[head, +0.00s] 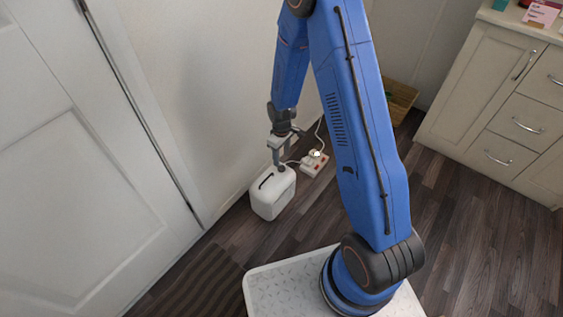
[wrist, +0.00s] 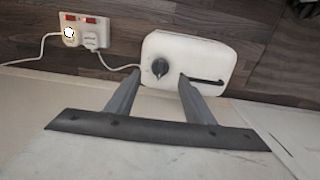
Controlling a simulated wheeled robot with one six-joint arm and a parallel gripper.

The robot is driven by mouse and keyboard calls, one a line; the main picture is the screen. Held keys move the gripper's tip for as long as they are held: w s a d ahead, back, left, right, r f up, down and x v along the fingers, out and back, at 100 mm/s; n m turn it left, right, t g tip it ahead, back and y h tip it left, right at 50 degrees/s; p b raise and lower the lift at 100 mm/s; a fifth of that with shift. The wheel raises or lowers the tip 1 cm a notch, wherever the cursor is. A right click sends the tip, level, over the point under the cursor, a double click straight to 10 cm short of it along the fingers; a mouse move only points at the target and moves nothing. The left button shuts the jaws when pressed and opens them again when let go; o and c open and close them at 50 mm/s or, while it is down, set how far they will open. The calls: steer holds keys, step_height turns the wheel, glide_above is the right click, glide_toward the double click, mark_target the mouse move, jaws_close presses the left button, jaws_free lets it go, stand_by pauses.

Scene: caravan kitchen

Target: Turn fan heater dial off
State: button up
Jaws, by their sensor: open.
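The white fan heater (head: 272,196) stands on the floor beside the wall in the head view. Its top also shows in the wrist view (wrist: 203,55), with a dark slot-shaped handle to the right. The dark round dial (wrist: 160,67) is on the heater's top, towards the left end in the wrist view. My gripper (head: 281,162) is above the heater in the head view. In the wrist view my gripper (wrist: 160,78) is open, with its two fingertips on either side of the dial. Whether they touch it cannot be told. In the head view the gripper hides the dial.
A white double socket with red switches (head: 315,164) lies on the floor behind the heater, with plugs and a white cable. A pale door (head: 90,150) and wall are at left. Cream drawers (head: 510,125) stand at right, with a wicker basket (head: 401,98) nearby. Dark wood floor lies between.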

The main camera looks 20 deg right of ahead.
step_height(320, 180, up, 11)
stand_by(0.5)
steer(key=shift+r, duration=0.1)
step_height(320, 180, up, 12)
steer(key=r+m+t, duration=0.1)
steer(key=m, duration=0.1)
glide_above(282, 166)
steer(key=s+d, duration=0.2)
steer(key=s, duration=0.2)
steer(key=s+d+r+m+t, duration=0.1)
steer(key=s+d+r+m, duration=0.1)
steer(key=s+r, duration=0.8)
steer(key=s+d+r+m+t, duration=0.1)
steer(key=s+r, duration=0.4)
steer(key=s, duration=0.4)
steer(key=s+d+r+m+t, duration=0.1)
steer(key=s+r, duration=0.3)
steer(key=s, duration=0.6)
steer(key=shift+s+d+r+m+t, duration=0.2)
steer(key=shift+d+r+m+t, duration=0.2)
steer(key=shift+m, duration=0.3)
steer(key=shift+o, duration=0.3)
